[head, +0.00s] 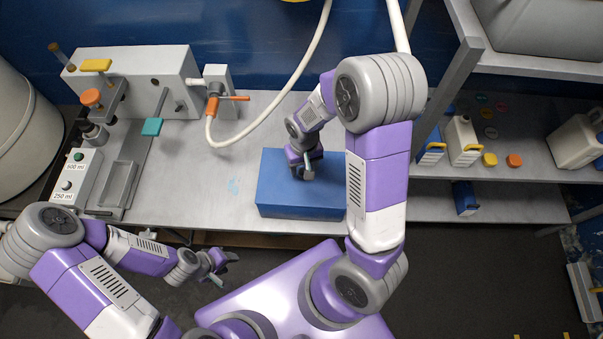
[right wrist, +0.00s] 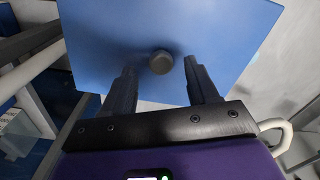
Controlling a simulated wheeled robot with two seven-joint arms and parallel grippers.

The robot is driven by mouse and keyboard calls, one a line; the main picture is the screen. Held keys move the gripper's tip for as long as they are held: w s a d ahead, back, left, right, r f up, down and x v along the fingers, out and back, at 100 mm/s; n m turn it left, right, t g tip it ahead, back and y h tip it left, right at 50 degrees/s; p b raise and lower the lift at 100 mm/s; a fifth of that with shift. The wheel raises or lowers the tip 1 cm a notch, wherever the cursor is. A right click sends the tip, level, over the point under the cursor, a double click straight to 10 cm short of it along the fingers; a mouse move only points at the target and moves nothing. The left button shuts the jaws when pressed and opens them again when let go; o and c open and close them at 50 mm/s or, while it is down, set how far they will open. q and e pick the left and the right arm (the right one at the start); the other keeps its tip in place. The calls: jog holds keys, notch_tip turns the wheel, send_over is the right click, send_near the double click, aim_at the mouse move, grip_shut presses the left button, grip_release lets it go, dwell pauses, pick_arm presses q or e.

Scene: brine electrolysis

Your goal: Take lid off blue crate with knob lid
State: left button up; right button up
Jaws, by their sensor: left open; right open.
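The blue crate (head: 290,212) sits on the grey bench in the head view, with its flat blue lid (head: 272,188) on top. In the right wrist view the lid (right wrist: 110,35) fills the upper middle, and its grey round knob (right wrist: 161,62) stands up from it. My right gripper (head: 307,174) is over the lid; in the right wrist view its open fingers (right wrist: 163,82) are on either side of the knob's line, with the knob just beyond the tips. Whether they touch it I cannot tell. My left gripper (head: 219,270) is open and empty, low in front of the bench.
A white dispensing station (head: 140,75) with a 600 ml and 250 ml button box (head: 77,178) stands at the left. A white hose (head: 290,85) arches behind the crate. A shelf with bottles (head: 462,140) and caps is at the right. The bench (head: 200,200) left of the crate is clear.

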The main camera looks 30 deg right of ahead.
jog(key=f, duration=0.4)
jog(key=shift+w+f, duration=0.25)
jog(key=shift+c, duration=0.2)
grip_shut()
